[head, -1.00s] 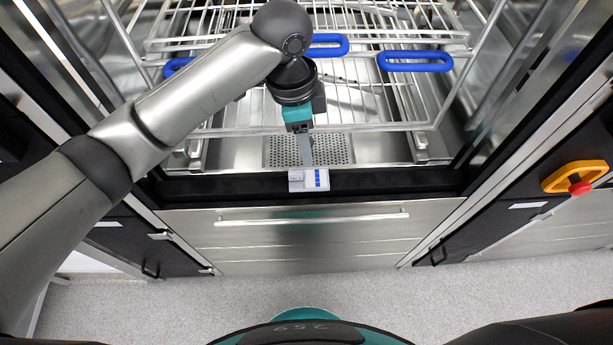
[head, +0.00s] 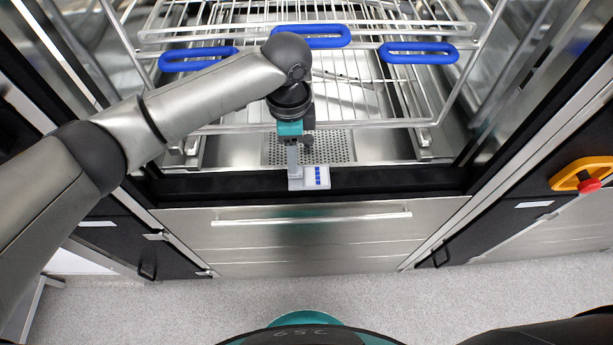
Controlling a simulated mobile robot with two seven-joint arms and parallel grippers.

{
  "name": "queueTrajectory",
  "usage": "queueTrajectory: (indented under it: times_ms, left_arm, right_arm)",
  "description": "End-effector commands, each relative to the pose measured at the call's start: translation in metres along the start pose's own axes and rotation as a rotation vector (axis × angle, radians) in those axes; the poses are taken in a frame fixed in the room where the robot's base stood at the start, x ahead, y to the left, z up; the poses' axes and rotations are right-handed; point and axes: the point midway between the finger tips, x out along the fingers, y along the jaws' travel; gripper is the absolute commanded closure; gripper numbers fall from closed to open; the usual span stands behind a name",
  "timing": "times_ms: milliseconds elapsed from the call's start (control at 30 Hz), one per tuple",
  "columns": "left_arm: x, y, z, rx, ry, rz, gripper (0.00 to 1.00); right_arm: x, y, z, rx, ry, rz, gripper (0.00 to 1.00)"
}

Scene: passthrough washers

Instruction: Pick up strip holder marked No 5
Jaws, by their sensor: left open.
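A small white block with blue marks (head: 317,178) lies on the dark sill in front of the washer opening. It looks like the strip holder, but no number can be read on it at this size. My left gripper (head: 294,172) points down at the left end of the block, with its fingers close over it and hiding part of it. The fingers are open; whether they touch the block or stand around it cannot be told. My right gripper is not in view.
A wire rack (head: 355,85) fills the washer opening behind the block. Blue handles (head: 418,53) lie on it. A perforated plate (head: 333,148) sits just behind the sill. A steel drawer front (head: 320,235) is below. An orange and red emergency button (head: 584,177) is at right.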

Motion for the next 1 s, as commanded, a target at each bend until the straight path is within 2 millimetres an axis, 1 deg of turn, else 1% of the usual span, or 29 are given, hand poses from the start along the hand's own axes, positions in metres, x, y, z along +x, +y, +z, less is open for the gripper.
queueTrajectory:
  times_ms: [167,300,400,500,667,1000]
  left_arm:
    - [0.015,0.001,-0.001,0.001,-0.001,0.002,0.50]
    - [0.037,0.002,-0.004,0.000,-0.001,0.003,0.50]
    - [0.050,0.002,-0.003,0.000,-0.001,0.002,0.50]
    - [0.053,0.001,-0.003,0.001,0.000,0.000,0.50]
    - [0.052,0.001,-0.003,0.001,0.000,-0.001,0.50]
    - [0.052,0.001,-0.003,0.001,0.000,0.000,0.88]
  right_arm:
    - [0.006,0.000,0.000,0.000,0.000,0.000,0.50]
    - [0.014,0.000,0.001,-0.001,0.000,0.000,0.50]
    - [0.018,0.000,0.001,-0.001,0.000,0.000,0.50]
    - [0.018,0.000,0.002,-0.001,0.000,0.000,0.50]
    - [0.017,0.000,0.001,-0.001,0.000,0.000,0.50]
    - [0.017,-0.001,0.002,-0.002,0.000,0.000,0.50]
